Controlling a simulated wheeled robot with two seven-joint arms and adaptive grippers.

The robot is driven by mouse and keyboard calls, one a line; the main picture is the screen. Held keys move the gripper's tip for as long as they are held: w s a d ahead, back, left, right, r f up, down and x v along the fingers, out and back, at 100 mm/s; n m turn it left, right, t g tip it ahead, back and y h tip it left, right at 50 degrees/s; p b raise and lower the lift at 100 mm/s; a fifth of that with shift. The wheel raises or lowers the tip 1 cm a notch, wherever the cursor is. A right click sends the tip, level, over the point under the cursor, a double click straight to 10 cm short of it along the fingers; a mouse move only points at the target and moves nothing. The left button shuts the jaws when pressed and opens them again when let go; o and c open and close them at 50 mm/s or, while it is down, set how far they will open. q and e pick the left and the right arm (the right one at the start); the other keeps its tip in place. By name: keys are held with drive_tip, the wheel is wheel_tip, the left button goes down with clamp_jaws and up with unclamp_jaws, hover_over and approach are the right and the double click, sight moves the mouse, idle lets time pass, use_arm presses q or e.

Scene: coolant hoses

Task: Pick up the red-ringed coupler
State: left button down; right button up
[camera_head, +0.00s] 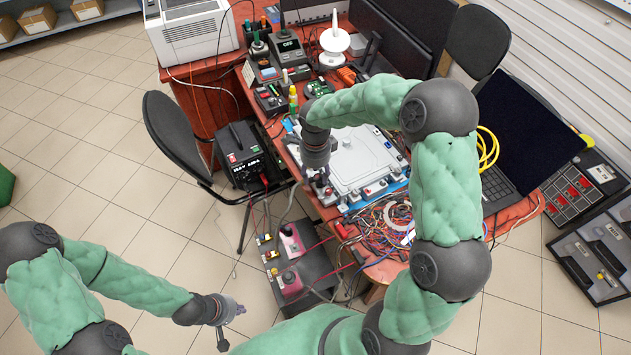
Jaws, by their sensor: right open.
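My right arm reaches over the desk, and its gripper (322,182) points down at the left front edge of the white plate. It is open, and I see nothing held in it. Small metal and red fittings (375,188) sit along the front edge of the white plate (362,158). I cannot tell which of them is the red-ringed coupler; the right gripper and forearm hide part of this area. My left gripper (232,326) hangs low over the tiled floor, away from the desk. Its fingers are too small to tell open from shut.
The red-brown desk (523,214) is crowded. A tangle of coloured wires (385,222) lies in front of the plate. A laptop (518,140) and yellow hose (488,150) are at right. A black chair (172,125) and a dark power unit (245,158) stand left.

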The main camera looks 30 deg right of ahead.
wheel_tip(320, 180, down, 3)
drive_tip(key=shift+r+b, duration=0.1)
drive_tip(key=shift+b, duration=0.25)
clamp_jaws()
drive_tip(key=shift+r, duration=0.15)
